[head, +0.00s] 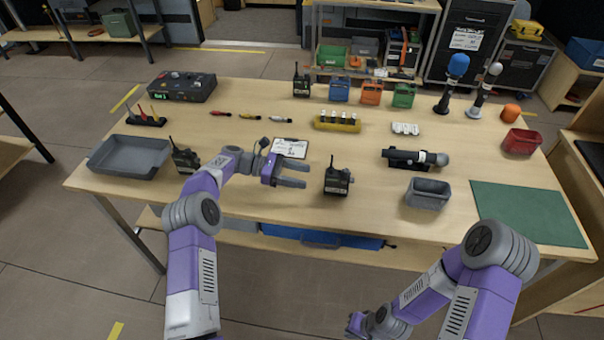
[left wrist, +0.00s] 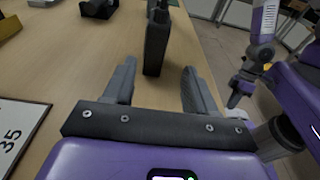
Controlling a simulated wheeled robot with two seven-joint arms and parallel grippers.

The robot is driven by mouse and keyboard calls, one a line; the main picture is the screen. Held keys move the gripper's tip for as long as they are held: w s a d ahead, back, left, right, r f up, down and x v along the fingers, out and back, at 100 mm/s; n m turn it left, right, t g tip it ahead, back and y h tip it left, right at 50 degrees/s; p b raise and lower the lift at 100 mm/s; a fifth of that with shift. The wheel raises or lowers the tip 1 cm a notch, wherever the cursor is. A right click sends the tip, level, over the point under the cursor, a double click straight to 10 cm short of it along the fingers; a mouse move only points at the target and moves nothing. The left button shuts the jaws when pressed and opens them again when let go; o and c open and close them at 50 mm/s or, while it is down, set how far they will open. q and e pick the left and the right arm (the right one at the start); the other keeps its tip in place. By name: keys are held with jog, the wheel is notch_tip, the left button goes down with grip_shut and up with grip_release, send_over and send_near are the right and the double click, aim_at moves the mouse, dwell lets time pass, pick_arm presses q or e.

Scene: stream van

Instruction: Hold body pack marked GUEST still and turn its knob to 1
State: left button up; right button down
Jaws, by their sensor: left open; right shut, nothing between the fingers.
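A black body pack (head: 338,181) with a short antenna stands on the table's front middle; its marking and knob are too small to read. It also shows in the left wrist view (left wrist: 157,40), upright just beyond the fingertips. My left gripper (head: 306,176) is open, low over the table, its fingers pointing at this pack from the left, with a gap between. Two similar packs stand at the left (head: 186,158) and at the back (head: 301,84); I cannot tell which is marked GUEST. My right gripper (head: 357,325) is shut and empty, below the table's front edge.
A white card (head: 290,148) lies behind my left gripper. A microphone in a black holder (head: 408,159) and a grey bin (head: 428,193) are right of the middle pack. A grey tray (head: 130,157) is at the left. Table around the middle pack is clear.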

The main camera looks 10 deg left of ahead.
aim_at(331, 182)
pick_arm(q)
jog(key=shift+w+f, duration=0.6)
jog(key=shift+s+d+r, duration=0.1)
jog(key=shift+s+d, duration=0.1)
jog(key=shift+d, duration=0.35)
jog(key=shift+d+f, duration=0.25)
jog(key=shift+d, duration=1.25)
jog(key=shift+d+f, duration=0.25)
jog(key=shift+d, duration=1.2)
jog(key=shift+d+f, duration=0.25)
jog(key=shift+d, duration=1.25)
jog(key=c, duration=0.8)
jog(key=o, duration=1.1)
jog(key=shift+a, duration=0.15)
jog(key=a, duration=0.4)
jog(key=a+r, duration=0.1)
jog(key=a, duration=0.6)
jog(key=shift+a+r, duration=0.35)
jog(key=shift+r, duration=0.05)
